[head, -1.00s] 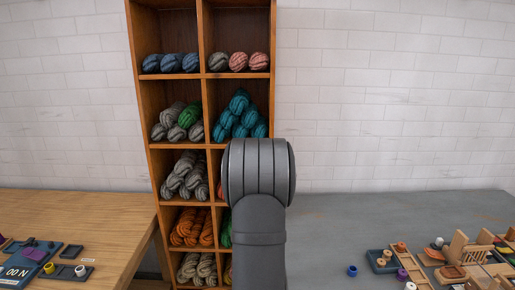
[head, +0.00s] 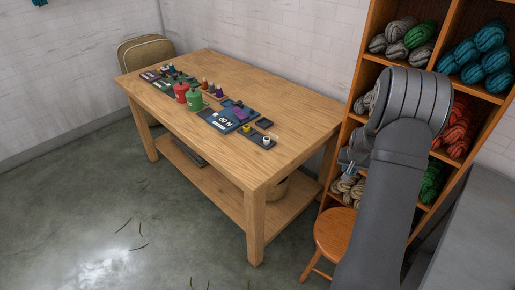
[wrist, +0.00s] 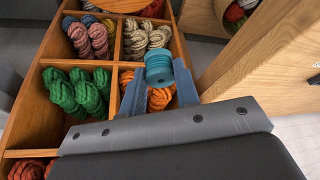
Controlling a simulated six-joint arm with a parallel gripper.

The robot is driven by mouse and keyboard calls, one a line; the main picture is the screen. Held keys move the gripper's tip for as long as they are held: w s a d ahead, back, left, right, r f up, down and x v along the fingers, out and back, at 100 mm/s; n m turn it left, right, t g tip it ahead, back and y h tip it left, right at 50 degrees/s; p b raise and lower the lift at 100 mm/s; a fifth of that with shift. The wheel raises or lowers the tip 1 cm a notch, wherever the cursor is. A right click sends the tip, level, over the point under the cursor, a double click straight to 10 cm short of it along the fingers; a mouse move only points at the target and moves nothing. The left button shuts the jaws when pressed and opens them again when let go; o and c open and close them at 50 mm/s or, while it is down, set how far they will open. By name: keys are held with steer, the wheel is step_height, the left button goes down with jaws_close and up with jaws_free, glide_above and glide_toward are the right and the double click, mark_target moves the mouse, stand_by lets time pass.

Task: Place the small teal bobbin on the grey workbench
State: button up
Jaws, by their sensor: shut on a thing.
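The small teal bobbin (wrist: 159,68) is between the fingertips of my gripper (wrist: 159,77) in the wrist view, held clear in front of the shelf compartments. My gripper (head: 350,160) is shut on it. In the head view the gripper is small and partly behind my arm, and I cannot make out the bobbin there. The grey workbench (head: 478,235) shows at the lower right of the head view, right of my arm, with only a bare part visible. The gripper is in front of the shelf, away from that bench.
A wooden shelf (head: 372,30) of wool skeins stands behind my arm. A wooden table (head: 290,110) with bobbins, trays and jars is at left. A round orange stool (head: 337,235) stands near the shelf's foot. Open floor (head: 150,225) lies at left.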

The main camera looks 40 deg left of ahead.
steer(key=s+a+r+n, duration=0.1)
steer(key=s+a+r, duration=0.1)
steer(key=a, duration=0.8)
steer(key=s+a+r+n+y, duration=0.1)
steer(key=s+a+r+n, duration=0.1)
steer(key=a, duration=0.9)
steer(key=s+a+r+n+g, duration=0.1)
steer(key=s+a+r, duration=0.3)
steer(key=a, duration=0.6)
steer(key=shift+s+a+n, duration=0.35)
steer(key=shift+s+n, duration=0.15)
steer(key=shift+s, duration=0.45)
steer(key=shift+y, duration=0.3)
steer(key=s+a+f, duration=0.1)
steer(key=a+f, duration=0.1)
steer(key=a, duration=0.1)
steer(key=s+a+f, duration=0.2)
steer(key=a, duration=0.2)
steer(key=s+a+f, duration=0.2)
steer(key=a+f, duration=0.1)
steer(key=shift+a+f, duration=0.1)
steer(key=shift+a, duration=0.2)
step_height(320, 180, down, 2)
steer(key=shift+d+f, duration=0.1)
steer(key=shift+f, duration=0.6)
steer(key=shift+f, duration=0.2)
